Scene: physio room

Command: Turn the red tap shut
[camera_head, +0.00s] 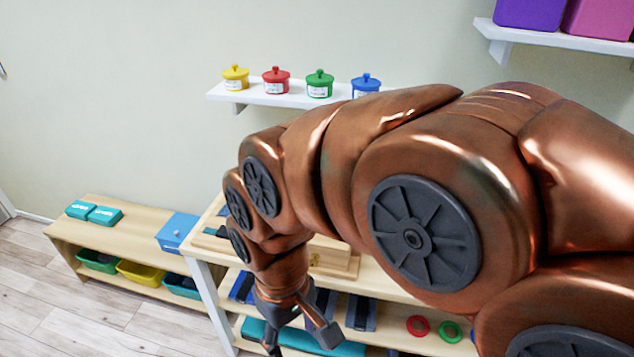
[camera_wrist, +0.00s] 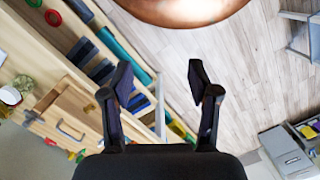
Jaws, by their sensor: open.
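I cannot pick out the red tap for certain. In the wrist view, a small red part (camera_wrist: 50,141) shows at the lower left, by a wooden board (camera_wrist: 88,108) with a pale loop handle (camera_wrist: 70,131). It is too small to tell whether it is the tap. In the head view my arm covers most of the wooden board (camera_head: 345,264), and no red tap shows on it. My gripper (camera_wrist: 160,78) is open and empty, its two fingers spread above the floor. In the head view it points down in front of the bench (camera_head: 300,340), apart from the board.
Red (camera_head: 418,326) and green (camera_head: 450,331) rings lie on the shelf below the bench top. A wall shelf holds yellow (camera_head: 235,78), red (camera_head: 277,80), green and blue lidded pots. A low bench (camera_head: 140,230) stands left. Floor (camera_head: 60,300) is clear at lower left.

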